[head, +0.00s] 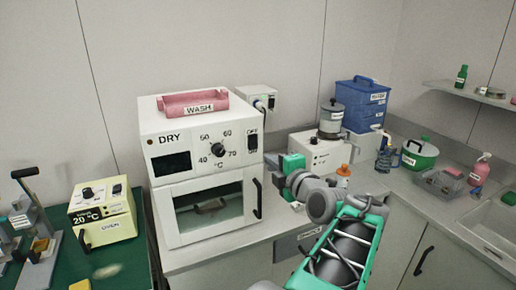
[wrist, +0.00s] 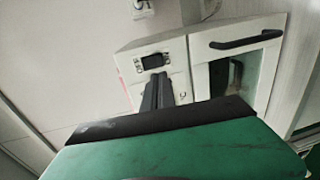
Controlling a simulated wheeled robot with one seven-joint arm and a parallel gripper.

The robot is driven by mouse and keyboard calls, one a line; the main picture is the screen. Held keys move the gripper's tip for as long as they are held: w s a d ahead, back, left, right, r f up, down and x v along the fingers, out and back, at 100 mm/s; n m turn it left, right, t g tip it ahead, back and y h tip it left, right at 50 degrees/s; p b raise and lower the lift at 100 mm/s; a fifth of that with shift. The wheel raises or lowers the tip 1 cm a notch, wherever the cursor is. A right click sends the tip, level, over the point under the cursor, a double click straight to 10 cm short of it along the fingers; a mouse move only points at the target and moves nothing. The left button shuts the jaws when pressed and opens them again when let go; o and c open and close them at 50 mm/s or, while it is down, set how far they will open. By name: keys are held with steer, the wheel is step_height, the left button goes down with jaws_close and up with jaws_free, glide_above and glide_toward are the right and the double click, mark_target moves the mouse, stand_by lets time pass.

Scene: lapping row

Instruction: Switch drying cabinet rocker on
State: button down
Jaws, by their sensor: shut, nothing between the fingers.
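The white drying cabinet (head: 183,128) marked DRY stands on the counter in the head view, its door shut. Its dark rocker (head: 252,142) is at the panel's right end, right of the dial (head: 217,150). In the wrist view the cabinet is turned sideways and the rocker (wrist: 153,61) shows just beyond the fingertips. I cannot tell which way the rocker is pressed. My gripper (wrist: 158,82) is shut and empty, pointing at the panel; whether it touches is unclear. In the head view my gripper (head: 274,160) is right of the cabinet's front. The fingers hide part of the panel in the wrist view.
A pink WASH tray (head: 185,107) sits on the cabinet. The door handle (head: 257,197) sticks out below the rocker. A wall box (head: 256,97) with a cable is behind. A hotplate-like unit (head: 318,152) stands right, a yellow-fronted device (head: 103,213) left.

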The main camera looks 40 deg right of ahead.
steer(key=p+x, duration=0.3)
steer(key=x, duration=0.6)
steer(key=shift+w, duration=0.1)
steer(key=shift+f, duration=0.15)
steer(key=f+b, duration=0.1)
steer(key=b, duration=0.2)
steer(key=shift+d+b, duration=0.2)
steer(key=shift+b, duration=0.15)
steer(key=shift+w+a+r+p, duration=0.15)
steer(key=shift+a+r+p, duration=0.05)
steer(key=shift+r+p, duration=0.3)
steer(key=shift+d+f+b, duration=0.1)
steer(key=shift+f+b, duration=0.05)
steer(key=shift+b, duration=0.3)
steer(key=b, duration=0.7)
glide_toward(253, 148)
steer(key=s+a+f, duration=0.2)
steer(key=s+f, duration=0.1)
steer(key=s, duration=0.4)
steer(key=shift+w+r, duration=0.15)
steer(key=shift+w, duration=0.05)
